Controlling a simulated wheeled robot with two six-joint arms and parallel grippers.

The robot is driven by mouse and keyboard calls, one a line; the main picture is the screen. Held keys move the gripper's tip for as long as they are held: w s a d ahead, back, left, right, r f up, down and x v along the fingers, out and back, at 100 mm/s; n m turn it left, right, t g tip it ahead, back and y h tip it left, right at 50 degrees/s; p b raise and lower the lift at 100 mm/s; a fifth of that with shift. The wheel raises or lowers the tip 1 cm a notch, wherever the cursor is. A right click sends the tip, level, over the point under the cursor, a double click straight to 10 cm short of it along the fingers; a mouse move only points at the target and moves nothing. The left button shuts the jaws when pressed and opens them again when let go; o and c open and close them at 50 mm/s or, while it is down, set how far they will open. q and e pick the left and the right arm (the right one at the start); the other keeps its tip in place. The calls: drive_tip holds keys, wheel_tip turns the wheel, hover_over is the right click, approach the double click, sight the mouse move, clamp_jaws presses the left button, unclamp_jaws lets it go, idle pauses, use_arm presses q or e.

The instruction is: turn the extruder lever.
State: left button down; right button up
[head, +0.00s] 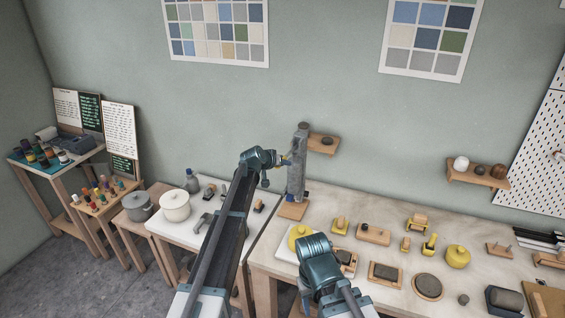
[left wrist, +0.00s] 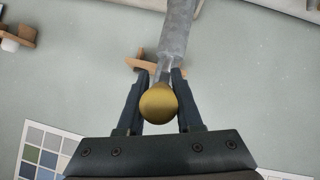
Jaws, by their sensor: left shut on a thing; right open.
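The extruder (head: 297,172) is a tall grey metal column on a wooden base at the back of the bench, near the wall. Its lever (left wrist: 166,74) shows in the left wrist view as a grey bar ending in a round brass-coloured knob (left wrist: 159,103). My left gripper (head: 284,160) is at the upper part of the column. In the left wrist view its fingers (left wrist: 160,95) are shut on the lever, one on each side, by the knob. My right gripper (head: 318,264) is low over the front of the bench, apart from the extruder; its fingers are mostly hidden.
The bench (head: 380,215) carries several wooden and yellow tools right of the extruder. A yellow round pot (head: 300,234) stands close to my right gripper. A small wall shelf (head: 323,142) is just behind the column. A white table (head: 185,236) with a cream pot (head: 174,206) stands left.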

idle(0.4)
use_arm(q)
drive_tip(key=c, duration=0.6)
unclamp_jaws()
drive_tip(key=shift+o, duration=0.2)
drive_tip(key=shift+r, duration=0.1)
drive_tip(key=p+v, duration=0.4)
drive_tip(key=v, duration=0.3)
drive_tip(key=shift+s, duration=0.15)
